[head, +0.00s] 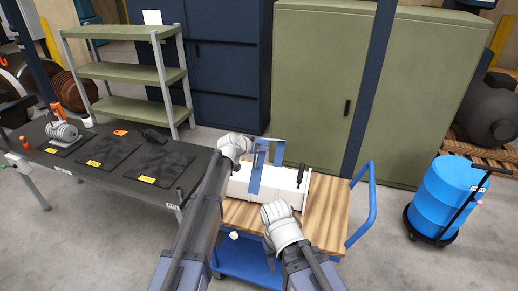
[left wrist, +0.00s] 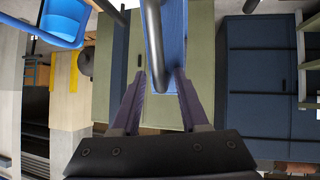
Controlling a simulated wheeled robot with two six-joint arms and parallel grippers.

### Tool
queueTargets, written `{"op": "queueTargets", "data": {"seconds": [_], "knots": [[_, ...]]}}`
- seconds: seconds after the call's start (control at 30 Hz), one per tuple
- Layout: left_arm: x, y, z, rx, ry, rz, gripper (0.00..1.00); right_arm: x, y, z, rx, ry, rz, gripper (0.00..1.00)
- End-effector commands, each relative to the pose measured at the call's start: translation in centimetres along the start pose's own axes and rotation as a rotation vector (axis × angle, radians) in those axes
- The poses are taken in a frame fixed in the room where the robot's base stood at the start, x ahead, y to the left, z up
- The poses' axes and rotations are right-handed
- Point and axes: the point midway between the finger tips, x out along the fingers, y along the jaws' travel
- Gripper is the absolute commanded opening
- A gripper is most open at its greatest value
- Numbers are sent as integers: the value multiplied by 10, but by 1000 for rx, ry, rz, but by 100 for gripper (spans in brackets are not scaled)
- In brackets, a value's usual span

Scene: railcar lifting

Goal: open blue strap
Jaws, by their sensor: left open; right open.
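The blue strap (head: 256,174) lies over a white case (head: 236,188) on the wooden top of a blue cart. A second piece of blue strap (head: 280,153) stands up behind it, by a thin grey bar. My left gripper (head: 256,142) is at the strap's upper end; its fingers are hard to make out there. In the left wrist view its two fingers (left wrist: 158,95) are apart, with the blue strap (left wrist: 174,48) and a dark bar ahead between them. Contact cannot be told. My right gripper (head: 273,208) is open in front of the case, its fingertips partly hidden.
The cart (head: 328,215) has a blue handle (head: 371,208) on the right. A black table (head: 115,158) with tools stands at left. A blue barrel (head: 443,200) is at right, green cabinets (head: 317,90) behind. Floor between cart and barrel is clear.

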Motion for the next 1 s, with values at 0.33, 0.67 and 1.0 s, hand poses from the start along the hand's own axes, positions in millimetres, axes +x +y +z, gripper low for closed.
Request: {"op": "queueTargets", "data": {"seconds": [0.33,0.67,1.0], "knots": [[-6,-1,-1,0,0,-2,47,-4,0,0,1,0,0,50],[-53,1,-2,-1,0,-1,47,-32,3,2,6,0,-1,50],[-79,0,0,0,1,0,47,-45,4,3,10,0,-2,50]]}}
